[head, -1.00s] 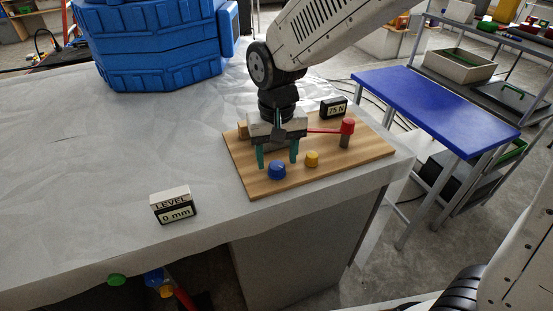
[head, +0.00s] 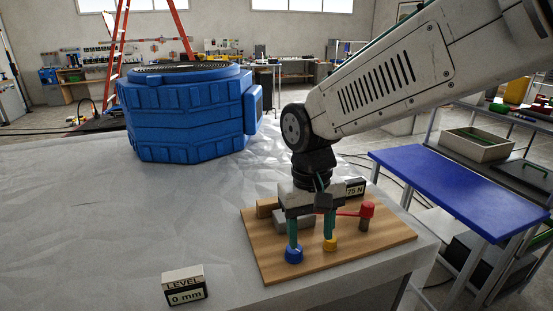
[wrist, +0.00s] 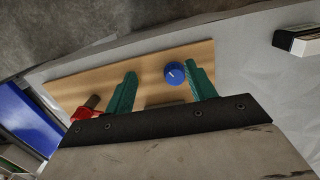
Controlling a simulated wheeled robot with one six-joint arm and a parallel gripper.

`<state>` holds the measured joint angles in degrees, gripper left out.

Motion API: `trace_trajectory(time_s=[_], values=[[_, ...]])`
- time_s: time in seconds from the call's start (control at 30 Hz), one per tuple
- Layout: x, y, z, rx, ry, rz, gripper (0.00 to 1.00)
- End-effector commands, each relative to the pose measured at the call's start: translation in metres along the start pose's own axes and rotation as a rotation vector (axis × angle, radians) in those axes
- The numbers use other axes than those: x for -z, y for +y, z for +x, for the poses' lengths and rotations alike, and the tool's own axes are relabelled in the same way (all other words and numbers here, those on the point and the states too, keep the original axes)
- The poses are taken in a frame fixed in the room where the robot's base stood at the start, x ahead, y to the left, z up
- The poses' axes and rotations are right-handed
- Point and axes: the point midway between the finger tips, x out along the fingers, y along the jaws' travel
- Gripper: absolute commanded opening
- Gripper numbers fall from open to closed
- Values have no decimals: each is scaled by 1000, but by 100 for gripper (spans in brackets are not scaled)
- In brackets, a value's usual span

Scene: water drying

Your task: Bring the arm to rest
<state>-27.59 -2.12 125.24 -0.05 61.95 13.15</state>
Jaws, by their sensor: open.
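My gripper (head: 311,240) is open, with its two green fingers pointing down over the wooden board (head: 270,268). In the head view the fingers overlap the blue knob (head: 293,255) and the yellow knob (head: 330,245); I cannot tell the exact gap. In the wrist view the open fingers (wrist: 160,92) stand apart, with the blue knob (wrist: 174,73) seen beyond and between them. The red-handled lever (head: 366,210) is to the right of the gripper, and a grey block (head: 290,220) lies behind it.
The "LEVEL 0 mm" display (head: 184,285) stands at the table's front. The "75 N" display (head: 354,188) is partly hidden behind the arm. A blue ribbed tank (head: 185,115) stands at the back left. A blue bench (head: 460,195) is at right. The grey table (head: 100,220) is clear at left.

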Motion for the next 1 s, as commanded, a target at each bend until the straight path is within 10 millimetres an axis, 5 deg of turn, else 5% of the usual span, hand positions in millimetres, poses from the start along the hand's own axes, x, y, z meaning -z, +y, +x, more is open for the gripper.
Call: trace_trajectory(time_s=[0.3,0.5,0.7,1.0], values=[[-111,81,-22,17,22,28,55],[-174,115,-23,23,89,120,55],[-202,131,-27,17,170,220,55],[-205,137,-32,14,197,257,55]])
